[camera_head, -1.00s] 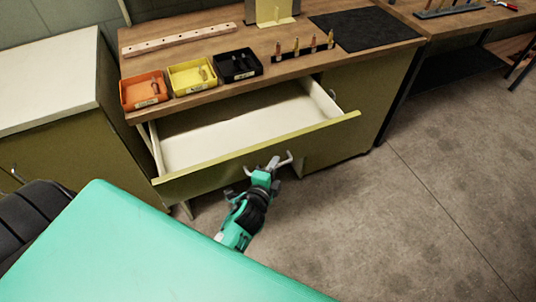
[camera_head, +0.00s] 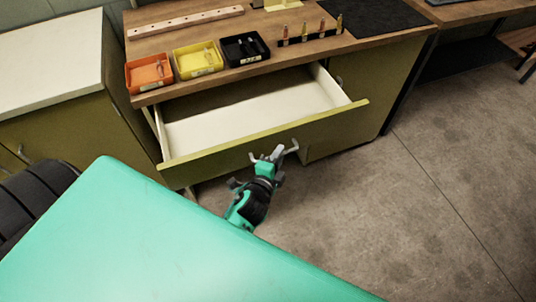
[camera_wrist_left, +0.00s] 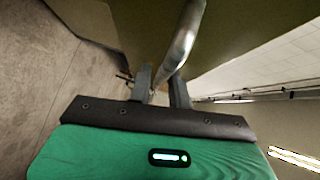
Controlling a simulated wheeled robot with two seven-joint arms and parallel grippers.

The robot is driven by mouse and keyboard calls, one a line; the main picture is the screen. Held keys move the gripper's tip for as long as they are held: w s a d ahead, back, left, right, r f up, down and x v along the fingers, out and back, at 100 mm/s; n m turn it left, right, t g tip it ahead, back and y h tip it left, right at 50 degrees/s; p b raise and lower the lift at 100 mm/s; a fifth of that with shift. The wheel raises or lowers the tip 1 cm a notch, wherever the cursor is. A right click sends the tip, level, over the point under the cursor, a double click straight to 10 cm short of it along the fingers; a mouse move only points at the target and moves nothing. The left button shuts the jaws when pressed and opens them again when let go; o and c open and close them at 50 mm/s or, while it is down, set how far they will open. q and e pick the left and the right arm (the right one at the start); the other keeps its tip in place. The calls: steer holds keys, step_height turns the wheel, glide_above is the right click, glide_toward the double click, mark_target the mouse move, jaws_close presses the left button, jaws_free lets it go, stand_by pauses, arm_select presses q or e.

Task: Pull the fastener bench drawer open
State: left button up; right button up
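The fastener bench drawer (camera_head: 245,112) is pulled well out, and its pale empty inside shows in the head view. Its olive front (camera_head: 210,157) carries a grey bar handle (camera_head: 293,147). My left gripper (camera_head: 266,156) is just in front of the drawer front, at the handle. In the left wrist view the metal handle (camera_wrist_left: 184,42) comes down toward the space between the two fingers of my left gripper (camera_wrist_left: 161,88). The fingers stand apart, with gaps beside the bar. Whether either finger touches it cannot be told. My right gripper is out of view.
The wooden bench top (camera_head: 290,58) carries an orange bin (camera_head: 149,73), a yellow bin (camera_head: 197,61), a black bin (camera_head: 244,49), a drilled strip (camera_head: 185,22) and a black mat (camera_head: 375,18). A pale-topped cabinet (camera_head: 50,60) stands at the left. The floor at the right is clear.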

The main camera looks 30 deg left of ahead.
arm_select(q)
steer(key=s+r+b, duration=0.1)
steer(key=s+r, duration=0.1)
steer(key=s, duration=1)
steer(key=shift+s+d+b, duration=0.3)
steer(key=shift+d+b, duration=0.05)
steer(key=shift+d, duration=0.1)
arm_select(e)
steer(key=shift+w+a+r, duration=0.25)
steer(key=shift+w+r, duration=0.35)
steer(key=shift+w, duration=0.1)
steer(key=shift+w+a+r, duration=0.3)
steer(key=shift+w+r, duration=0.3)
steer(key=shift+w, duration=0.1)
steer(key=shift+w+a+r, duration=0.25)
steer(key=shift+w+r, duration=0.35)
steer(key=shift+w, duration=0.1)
